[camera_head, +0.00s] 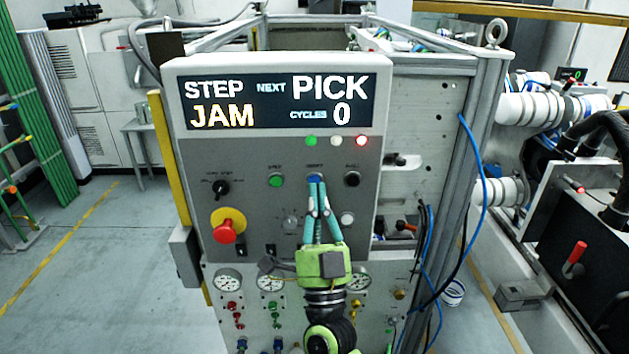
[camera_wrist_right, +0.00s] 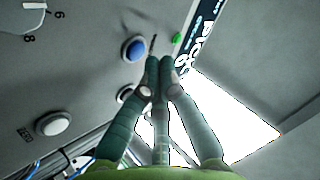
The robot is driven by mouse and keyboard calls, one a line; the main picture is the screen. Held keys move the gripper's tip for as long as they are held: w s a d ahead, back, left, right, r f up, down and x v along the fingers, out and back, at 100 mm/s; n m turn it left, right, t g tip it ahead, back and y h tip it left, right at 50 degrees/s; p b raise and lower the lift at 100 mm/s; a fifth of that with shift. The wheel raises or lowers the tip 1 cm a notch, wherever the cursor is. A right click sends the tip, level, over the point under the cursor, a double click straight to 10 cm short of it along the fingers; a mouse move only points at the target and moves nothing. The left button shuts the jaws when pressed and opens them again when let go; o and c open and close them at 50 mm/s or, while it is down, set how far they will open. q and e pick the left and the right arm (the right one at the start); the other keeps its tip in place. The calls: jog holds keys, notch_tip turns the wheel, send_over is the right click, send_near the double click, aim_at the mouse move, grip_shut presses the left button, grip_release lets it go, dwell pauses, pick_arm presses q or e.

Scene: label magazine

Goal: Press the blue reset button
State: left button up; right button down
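The blue reset button (camera_head: 314,176) is on the grey control panel, in the middle of a row of three, below the display. In the head view my right gripper's fingertips (camera_head: 316,182) overlap its lower edge. The right wrist view shows the whole blue button (camera_wrist_right: 134,48), just up and left of the fingertips (camera_wrist_right: 160,62). The teal fingers are together at their tips, with nothing between them. A gap to the button shows in the wrist view; its depth I cannot tell. My left gripper is in neither view.
The display (camera_head: 278,101) reads STEP JAM, NEXT PICK, CYCLES 0. A green button (camera_head: 276,180) and a black button (camera_head: 352,179) flank the blue one. A red emergency stop (camera_head: 226,230) on yellow sits lower left.

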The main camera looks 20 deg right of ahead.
jog(key=shift+w, duration=0.2)
dwell(0.4)
jog(key=shift+w+d, duration=0.1)
jog(key=shift+w, duration=0.15)
jog(key=shift+w+d, duration=0.1)
jog(key=shift+w, duration=0.2)
dwell(0.6)
jog(key=shift+s, duration=0.15)
jog(key=shift+s+a, duration=0.2)
jog(key=shift+s, duration=0.4)
jog(key=s, duration=0.2)
jog(key=s+a+p, duration=0.1)
jog(key=s, duration=0.1)
jog(key=shift+s+a+p, duration=0.2)
jog(key=shift+s+p, duration=0.1)
jog(key=shift+s, duration=0.1)
